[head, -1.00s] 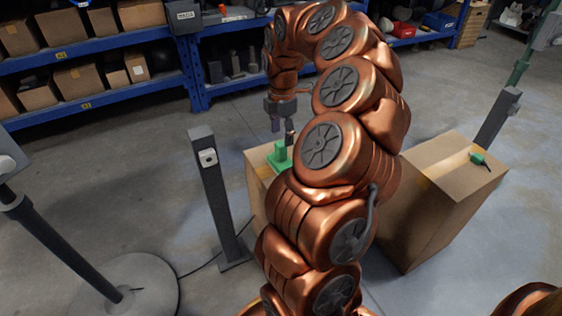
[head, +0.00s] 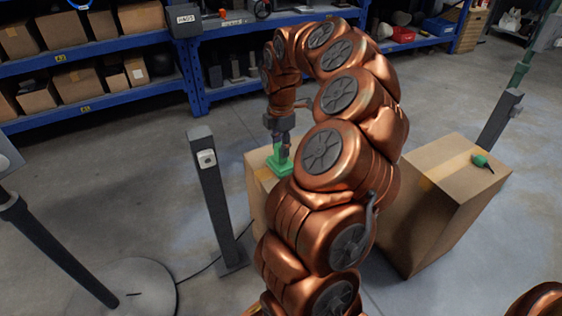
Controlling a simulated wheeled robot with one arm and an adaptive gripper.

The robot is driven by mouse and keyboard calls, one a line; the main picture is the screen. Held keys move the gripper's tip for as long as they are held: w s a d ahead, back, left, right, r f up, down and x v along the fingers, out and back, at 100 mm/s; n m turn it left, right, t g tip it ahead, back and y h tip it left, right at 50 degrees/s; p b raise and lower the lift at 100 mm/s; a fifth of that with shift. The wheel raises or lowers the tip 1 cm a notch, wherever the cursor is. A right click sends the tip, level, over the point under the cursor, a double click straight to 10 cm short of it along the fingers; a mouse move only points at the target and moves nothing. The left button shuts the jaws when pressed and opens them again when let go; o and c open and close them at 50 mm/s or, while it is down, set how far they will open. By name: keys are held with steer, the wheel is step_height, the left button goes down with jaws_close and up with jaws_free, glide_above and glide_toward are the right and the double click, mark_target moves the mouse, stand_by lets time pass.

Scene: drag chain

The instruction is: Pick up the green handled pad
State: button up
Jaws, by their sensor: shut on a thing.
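The green handled pad (head: 278,168) sits on top of a cardboard box (head: 254,184), left of my copper arm. My gripper (head: 281,150) points down over the pad and is shut on its handle. The fingers cover most of the handle. The pad's base appears to rest on the box top; I cannot see any gap under it. My arm hides the right part of this box.
Another cardboard box (head: 440,205) stands at the right with a small green item (head: 482,161) on top. A dark post (head: 217,200) stands just left of the pad's box. Blue shelves (head: 150,98) with cartons line the back. Grey floor lies open between.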

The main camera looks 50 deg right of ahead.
jaws_close()
steer(key=shift+r, duration=0.1)
steer(key=shift+r+p, duration=0.95)
steer(key=shift+r, duration=0.9)
steer(key=shift+s+a+f, duration=0.1)
steer(key=shift+s+a, duration=0.05)
steer(key=shift+s, duration=0.2)
steer(key=s+a+p, duration=0.1)
steer(key=s+a, duration=0.2)
steer(key=s, duration=0.3)
steer(key=s+a+r+p, duration=0.1)
steer(key=s+a, duration=0.3)
steer(key=s, duration=0.3)
steer(key=shift+s+a+r, duration=0.15)
steer(key=shift+s+a, duration=0.05)
steer(key=shift+a, duration=0.05)
steer(key=shift+o, duration=1.1)
jaws_free()
steer(key=c, duration=0.5)
